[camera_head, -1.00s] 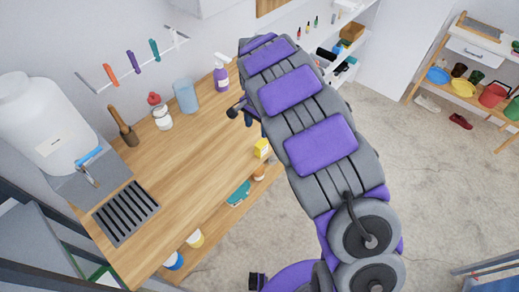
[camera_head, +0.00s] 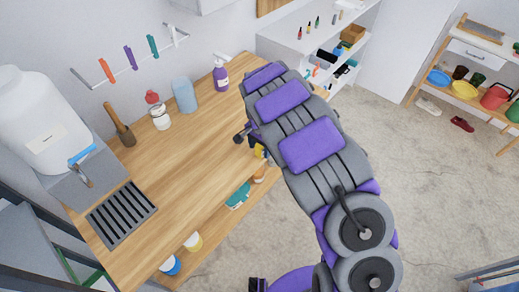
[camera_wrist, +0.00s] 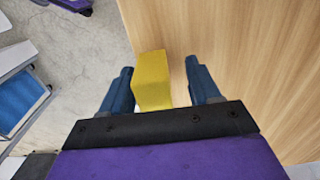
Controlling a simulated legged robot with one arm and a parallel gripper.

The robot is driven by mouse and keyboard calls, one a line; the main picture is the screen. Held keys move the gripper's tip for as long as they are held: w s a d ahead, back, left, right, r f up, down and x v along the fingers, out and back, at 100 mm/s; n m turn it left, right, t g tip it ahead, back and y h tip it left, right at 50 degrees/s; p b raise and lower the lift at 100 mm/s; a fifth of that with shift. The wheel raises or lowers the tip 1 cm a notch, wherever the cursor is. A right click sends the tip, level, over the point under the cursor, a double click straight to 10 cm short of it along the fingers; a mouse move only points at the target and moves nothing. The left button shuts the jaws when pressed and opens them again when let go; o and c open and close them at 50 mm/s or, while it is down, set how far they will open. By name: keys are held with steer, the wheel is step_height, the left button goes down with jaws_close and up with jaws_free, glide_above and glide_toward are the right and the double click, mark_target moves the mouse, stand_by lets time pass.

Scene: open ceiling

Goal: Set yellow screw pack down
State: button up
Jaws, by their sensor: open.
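The yellow screw pack (camera_wrist: 152,82) stands on the wooden bench (camera_wrist: 240,60) close to its edge. In the wrist view it lies between the two blue fingers of my gripper (camera_wrist: 158,68), nearer the left finger. A gap shows between the pack and the right finger; contact at the left finger is hard to tell. My gripper is open. In the head view my gripper (camera_head: 249,141) is low over the bench's right edge, and the pack (camera_head: 259,152) is mostly hidden by my gripper and arm.
A lower shelf holds a teal item (camera_head: 238,196). The bench's middle is clear.

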steer(key=shift+d+r, duration=0.15)
steer(key=shift+d, duration=0.4)
steer(key=c, duration=0.3)
steer(key=shift+a, duration=0.5)
steer(key=c, duration=0.7)
jaws_close()
steer(key=shift+d, duration=0.25)
